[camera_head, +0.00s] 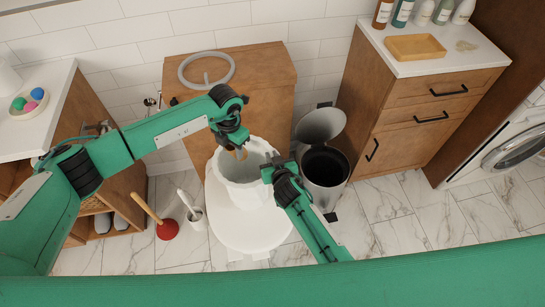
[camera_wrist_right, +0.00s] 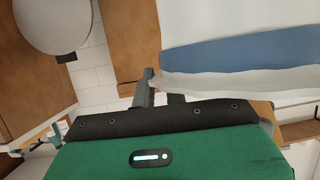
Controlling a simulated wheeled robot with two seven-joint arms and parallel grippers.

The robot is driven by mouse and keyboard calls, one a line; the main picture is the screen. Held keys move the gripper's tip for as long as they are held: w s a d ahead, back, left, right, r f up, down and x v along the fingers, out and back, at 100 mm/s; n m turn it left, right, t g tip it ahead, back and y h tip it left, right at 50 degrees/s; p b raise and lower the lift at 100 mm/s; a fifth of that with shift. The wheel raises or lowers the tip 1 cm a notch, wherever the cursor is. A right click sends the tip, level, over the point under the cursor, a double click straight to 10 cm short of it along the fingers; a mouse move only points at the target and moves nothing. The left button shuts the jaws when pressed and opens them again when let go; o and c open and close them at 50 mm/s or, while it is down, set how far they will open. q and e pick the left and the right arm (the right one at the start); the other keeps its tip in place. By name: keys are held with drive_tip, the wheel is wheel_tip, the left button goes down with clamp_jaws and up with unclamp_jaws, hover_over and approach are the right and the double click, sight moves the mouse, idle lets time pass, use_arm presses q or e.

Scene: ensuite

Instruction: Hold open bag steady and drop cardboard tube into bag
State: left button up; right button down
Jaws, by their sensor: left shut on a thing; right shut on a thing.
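A white bag (camera_head: 245,192) hangs open above the toilet in the head view. My right gripper (camera_head: 268,168) is shut on the right side of its rim. In the right wrist view the gripper (camera_wrist_right: 160,92) pinches the pale edge of the bag (camera_wrist_right: 240,82), with a blue band (camera_wrist_right: 240,48) beyond it. My left gripper (camera_head: 240,150) is over the bag's mouth, shut on a small tan piece that looks like the cardboard tube (camera_head: 241,154). Most of that piece is hidden by the gripper. The bag's inside is only partly visible.
The white toilet (camera_head: 250,230) is beneath the bag. A bin (camera_head: 325,170) with its lid raised stands just right of my right gripper. A plunger (camera_head: 166,228) and a toilet brush (camera_head: 195,214) stand on the left floor. A wooden cabinet (camera_head: 405,125) stands right.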

use_arm(q)
drive_tip(key=o, duration=1)
drive_tip(key=shift+o, duration=0.2)
wheel_tip(320, 180, up, 12)
drive_tip(key=shift+d, duration=0.15)
drive_tip(key=shift+w, duration=0.1)
